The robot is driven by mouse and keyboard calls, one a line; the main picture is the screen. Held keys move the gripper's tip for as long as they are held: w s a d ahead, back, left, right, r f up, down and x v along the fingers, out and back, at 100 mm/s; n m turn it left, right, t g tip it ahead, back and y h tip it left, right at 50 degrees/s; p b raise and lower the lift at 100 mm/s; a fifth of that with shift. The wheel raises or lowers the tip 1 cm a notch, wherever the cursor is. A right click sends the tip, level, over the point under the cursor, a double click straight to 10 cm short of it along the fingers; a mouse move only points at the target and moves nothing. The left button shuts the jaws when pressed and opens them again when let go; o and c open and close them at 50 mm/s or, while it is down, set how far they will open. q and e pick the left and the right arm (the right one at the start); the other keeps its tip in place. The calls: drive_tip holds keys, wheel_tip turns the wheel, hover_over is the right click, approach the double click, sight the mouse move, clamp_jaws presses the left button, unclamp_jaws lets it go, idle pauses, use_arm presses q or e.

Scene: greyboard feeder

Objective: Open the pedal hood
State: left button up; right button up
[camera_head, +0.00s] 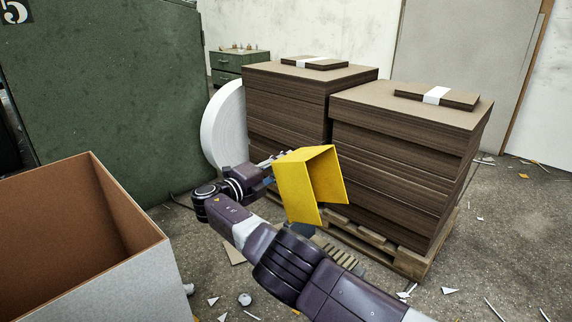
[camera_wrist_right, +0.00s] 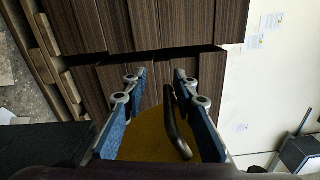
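The yellow pedal hood (camera_head: 297,184) is in the middle of the head view, tilted, with its hollow side facing down and to the right. My right gripper (camera_head: 272,160) is at the hood's upper left side, partly hidden by it. In the right wrist view the yellow hood (camera_wrist_right: 155,142) lies below and between the blue-padded fingers. A black curved handle (camera_wrist_right: 176,125) on it sits between the fingers, closer to the right one. The right gripper (camera_wrist_right: 160,85) is open, with a clear gap between its fingers. A slotted pedal-like piece (camera_head: 340,257) shows below the hood. My left gripper is not in view.
Two stacks of greyboard (camera_head: 400,150) stand on a wooden pallet (camera_head: 400,258) just behind the hood. A white roll (camera_head: 222,128) and a green machine panel (camera_head: 100,80) are to the left. An open cardboard box (camera_head: 100,275) is at lower left. Scraps litter the floor.

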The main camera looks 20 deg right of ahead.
drive_tip(key=v, duration=1.2)
drive_tip(key=shift+d+f, duration=0.1)
